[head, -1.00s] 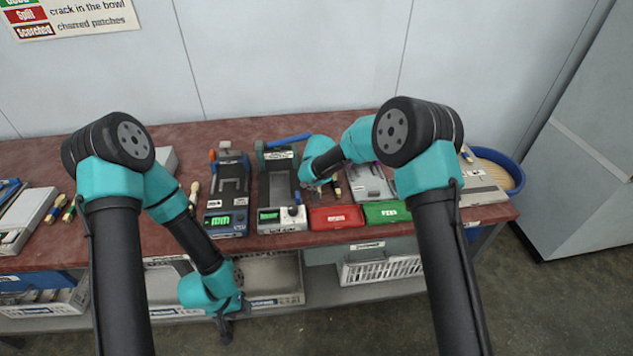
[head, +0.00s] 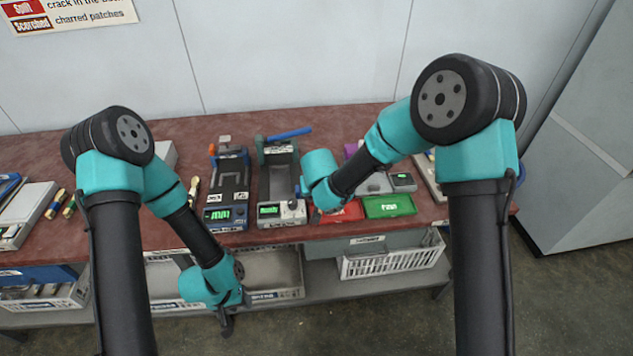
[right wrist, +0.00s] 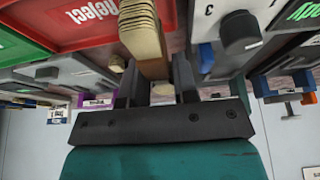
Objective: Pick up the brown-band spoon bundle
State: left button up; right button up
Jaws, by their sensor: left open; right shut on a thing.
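My right gripper (right wrist: 157,78) is shut on a bundle of pale wooden spoons (right wrist: 141,30) with a brown band (right wrist: 155,68), seen between its fingers in the right wrist view. The bundle's stacked ends point away from the gripper, beside the red Reject tray (right wrist: 85,22). In the head view my right wrist covers the gripper and the bundle, over the front of the bench near the red tray (head: 345,212). My left gripper (head: 226,327) is open and empty, hanging low in front of the bench edge.
A green tray (head: 388,206) sits right of the red one. Two devices with green displays (head: 226,213) (head: 280,209) stand mid-bench. Other banded bundles (head: 56,203) (head: 193,190) lie further left. A white basket (head: 390,264) is on the lower shelf.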

jog(key=shift+s+r, duration=0.2)
jog(key=shift+s, duration=1.45)
jog(key=shift+d, duration=0.1)
